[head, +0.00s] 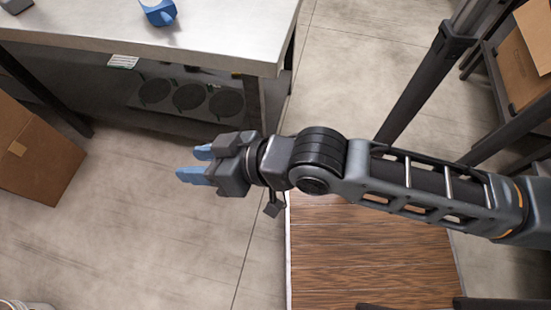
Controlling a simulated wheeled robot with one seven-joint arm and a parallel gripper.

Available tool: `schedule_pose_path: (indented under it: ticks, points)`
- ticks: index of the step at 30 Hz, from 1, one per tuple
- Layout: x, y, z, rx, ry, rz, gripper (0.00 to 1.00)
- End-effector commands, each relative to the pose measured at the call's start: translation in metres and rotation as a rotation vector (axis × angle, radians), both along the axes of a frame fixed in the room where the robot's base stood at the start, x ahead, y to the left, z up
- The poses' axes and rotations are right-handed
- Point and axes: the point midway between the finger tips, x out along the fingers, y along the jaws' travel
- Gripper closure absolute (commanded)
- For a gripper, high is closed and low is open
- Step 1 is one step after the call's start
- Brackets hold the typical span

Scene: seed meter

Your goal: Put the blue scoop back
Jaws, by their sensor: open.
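A blue object (158,12), which looks like the blue scoop, lies on the pale worktable (225,30) near its front edge. The top edge of the head view cuts it off, so its full shape is hidden. My gripper (187,164) is open and empty, with its two blue fingers pointing left. In the picture it is below the table's front edge, over the floor, and well apart from the blue object.
A low shelf with several dark round openings (188,97) sits under the table. A cardboard box (35,150) stands at the left, and another box (537,35) is on a rack at the right. A brown wooden surface (370,255) lies below my arm. The floor at lower left is mostly clear.

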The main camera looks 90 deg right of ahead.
Motion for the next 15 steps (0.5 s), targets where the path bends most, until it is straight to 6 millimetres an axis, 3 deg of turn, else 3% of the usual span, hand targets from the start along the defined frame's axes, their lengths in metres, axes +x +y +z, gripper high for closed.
schedule_pose_path:
  ticks: [1, 6, 10, 15]
  points:
    - [-0.021, 0.010, 0.000, -0.033, -0.002, 0.041, 0.57]
    - [-0.076, 0.025, 0.018, -0.163, -0.060, 0.169, 0.57]
    - [-0.106, 0.029, 0.035, -0.240, -0.105, 0.252, 0.57]
    - [-0.124, 0.029, 0.049, -0.293, -0.142, 0.309, 0.57]
